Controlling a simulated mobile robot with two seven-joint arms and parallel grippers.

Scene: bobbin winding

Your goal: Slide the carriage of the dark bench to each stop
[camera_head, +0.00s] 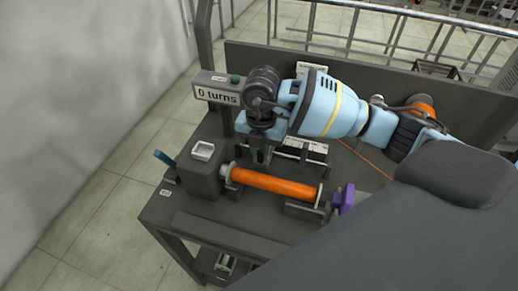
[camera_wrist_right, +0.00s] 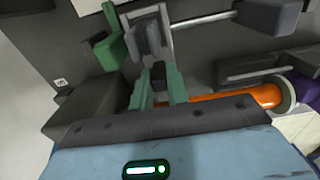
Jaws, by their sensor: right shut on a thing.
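The dark bench (camera_head: 213,224) carries an orange bobbin (camera_head: 275,184) lying between two supports; it also shows in the right wrist view (camera_wrist_right: 215,95). Behind the bobbin, a grey block that looks like the carriage (camera_wrist_right: 148,40) sits by a metal rail in the right wrist view. My right gripper (camera_head: 259,158) points down behind the bobbin's left end. Its green fingers (camera_wrist_right: 160,88) are shut on the carriage, though the exact contact is partly hidden. In the head view my wrist hides most of the carriage. My left gripper is not in view.
A counter display (camera_head: 217,96) reads "0 turns", with a green button (camera_head: 235,78) above it. A grey box (camera_head: 200,172) with a blue handle (camera_head: 164,158) stands at the bobbin's left. A purple knob (camera_head: 344,198) is at the right end. The bench's front strip is clear.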

